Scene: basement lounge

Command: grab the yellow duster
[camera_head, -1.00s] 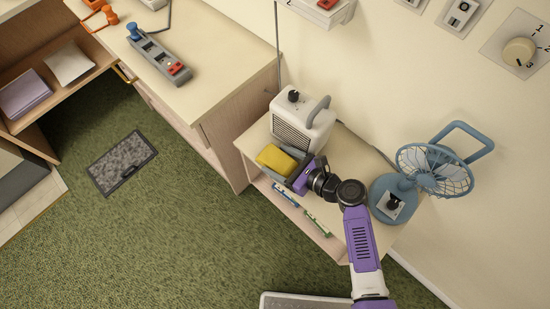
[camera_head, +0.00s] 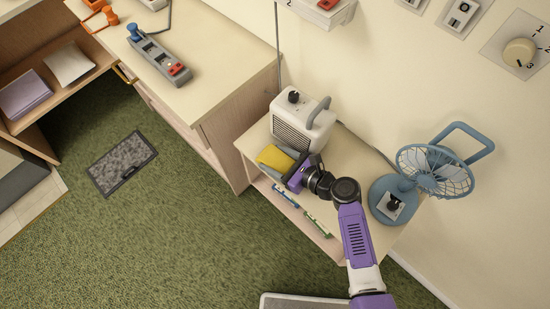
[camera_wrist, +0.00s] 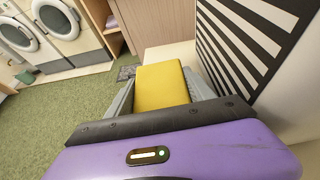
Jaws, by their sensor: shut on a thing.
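The yellow duster (camera_head: 275,158) is a yellow block at the front left of the small table, beside the heater. In the wrist view the yellow duster (camera_wrist: 162,86) lies between the two grey fingers. My gripper (camera_head: 282,160) reaches in from the right, with one finger on each side of the duster, and is shut on it. In the wrist view my gripper (camera_wrist: 163,90) points along the striped heater side. The duster's near end is hidden behind the dark edge of my gripper. I cannot tell whether the duster touches the tabletop.
A white heater (camera_head: 301,122) stands close behind the duster. A blue fan (camera_head: 398,192) stands on the right of the small table (camera_head: 348,150). Two markers, one blue (camera_head: 285,195) and one green (camera_head: 318,226), lie on the ledge below. Open green carpet is at the left.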

